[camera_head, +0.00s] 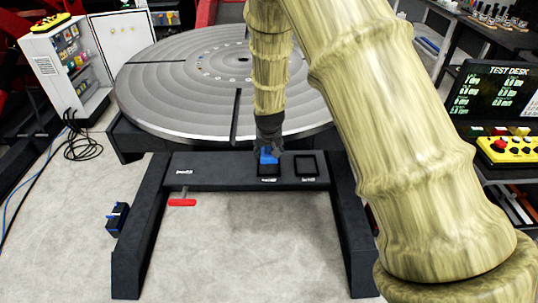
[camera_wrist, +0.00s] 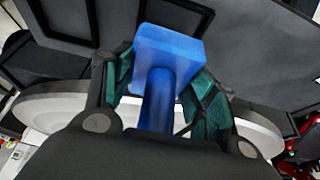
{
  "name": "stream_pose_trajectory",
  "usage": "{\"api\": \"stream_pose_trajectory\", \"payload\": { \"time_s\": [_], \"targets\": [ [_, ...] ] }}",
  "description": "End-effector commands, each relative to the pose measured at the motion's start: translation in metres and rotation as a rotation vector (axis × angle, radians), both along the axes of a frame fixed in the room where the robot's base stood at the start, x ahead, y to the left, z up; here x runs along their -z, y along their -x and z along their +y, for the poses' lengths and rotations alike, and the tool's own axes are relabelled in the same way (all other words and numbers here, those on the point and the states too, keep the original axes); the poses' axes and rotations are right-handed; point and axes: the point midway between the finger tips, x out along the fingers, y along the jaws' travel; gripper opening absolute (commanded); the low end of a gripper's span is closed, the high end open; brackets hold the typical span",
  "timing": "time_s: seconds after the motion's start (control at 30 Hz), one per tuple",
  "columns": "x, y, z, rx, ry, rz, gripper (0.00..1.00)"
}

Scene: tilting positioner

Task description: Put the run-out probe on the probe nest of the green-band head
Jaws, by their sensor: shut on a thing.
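My gripper (camera_head: 268,144) is shut on a blue piece (camera_head: 268,156), which looks like the run-out probe. In the wrist view, the blue piece (camera_wrist: 168,62) shows a square block on a round stem between the green-padded fingers of my gripper (camera_wrist: 160,85). In the head view it is at a dark square holder (camera_head: 269,171) on the front crossbar; I cannot tell whether it touches. A second, empty square holder (camera_head: 307,166) is to the right. I cannot make out a green band or a probe nest on a head.
A big grey round table (camera_head: 190,90) with slots lies behind the dark crossbar (camera_head: 222,166). A red-handled lever (camera_head: 182,202) hangs at the crossbar's front. A dark-blue box (camera_head: 117,218) is beside the left leg. A test desk (camera_head: 495,92) stands at right. The front floor is clear.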

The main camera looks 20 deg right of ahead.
Motion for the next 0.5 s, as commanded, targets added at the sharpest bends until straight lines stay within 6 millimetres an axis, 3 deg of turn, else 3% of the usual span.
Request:
{"api": "stream_pose_trajectory", "payload": {
  "time_s": [0.5],
  "targets": [
    [0.032,-0.001,0.000,0.000,0.000,-0.001,0.12]
  ]
}}
